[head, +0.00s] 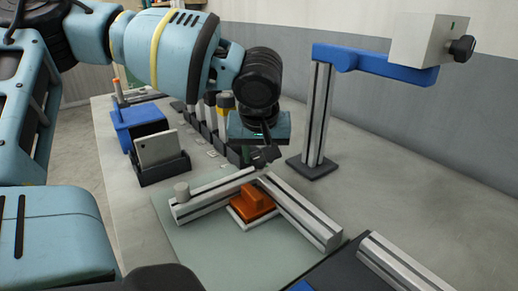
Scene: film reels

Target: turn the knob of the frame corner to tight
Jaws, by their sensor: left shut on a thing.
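The frame corner (257,173) is where two grey slotted rails meet on a pale green mat (183,238). A small black knob (263,160) sits at this corner. My left gripper (264,148) comes down from above, with its fingers shut on the knob. The fingers and knob are both dark, so the knob's turned position and any marking cannot be told. An orange block (252,202) on a white base lies inside the angle of the rails. My right gripper is not in view.
A blue-armed stand (320,120) with a grey box (424,38) rises behind the corner, close to my left wrist. A row of handled tools (211,110), a black holder (163,168) and a blue bin (130,120) stand left. Bench at far right is clear.

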